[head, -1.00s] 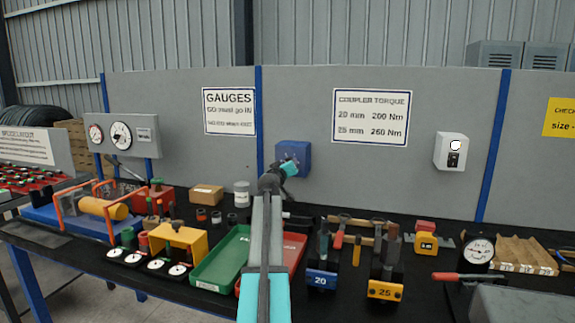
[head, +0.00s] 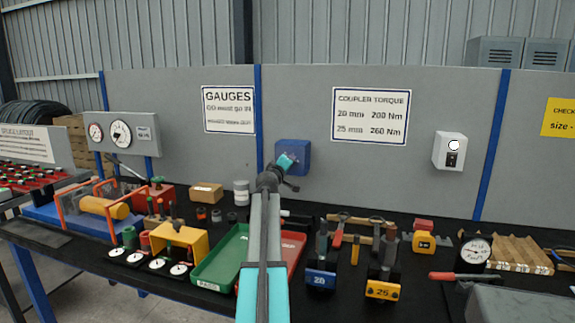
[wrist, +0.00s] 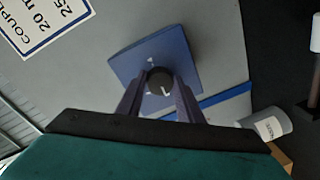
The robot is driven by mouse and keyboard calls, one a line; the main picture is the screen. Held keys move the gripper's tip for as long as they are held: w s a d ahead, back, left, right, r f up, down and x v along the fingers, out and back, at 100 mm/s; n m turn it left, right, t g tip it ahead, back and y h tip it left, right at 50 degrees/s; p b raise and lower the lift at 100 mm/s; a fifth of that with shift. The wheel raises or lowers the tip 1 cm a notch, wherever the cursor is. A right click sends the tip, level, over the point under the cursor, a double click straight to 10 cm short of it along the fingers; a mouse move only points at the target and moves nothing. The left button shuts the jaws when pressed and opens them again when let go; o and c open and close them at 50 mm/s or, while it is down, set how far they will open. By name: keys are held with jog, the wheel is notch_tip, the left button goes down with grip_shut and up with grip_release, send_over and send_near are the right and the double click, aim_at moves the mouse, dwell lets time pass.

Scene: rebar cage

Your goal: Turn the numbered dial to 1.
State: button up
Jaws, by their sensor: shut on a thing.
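The numbered dial is a dark round knob (wrist: 160,82) with a pale pointer line, on a blue box (wrist: 184,52) fixed to the grey panel. In the wrist view my gripper (wrist: 160,92) has its two fingers on either side of the knob, shut on it. The numbers around the knob are too small or hidden to read. In the head view the blue box (head: 300,157) is at the panel's middle, and my gripper (head: 294,160) is at its face, with my arm hiding the knob.
The bench below holds a green tray (head: 222,262), a red tray (head: 293,247), a grey-white can (head: 241,193) and a cardboard box (head: 206,192). A white box (head: 450,151) hangs on the panel to the right. The panel around the blue box is clear.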

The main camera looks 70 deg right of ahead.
jog(key=o, duration=1.1)
jog(key=shift+c, duration=0.2)
jog(key=s+a+b, duration=0.1)
jog(key=a, duration=1.2)
jog(key=shift+a+r, duration=0.35)
jog(key=shift+r, duration=0.05)
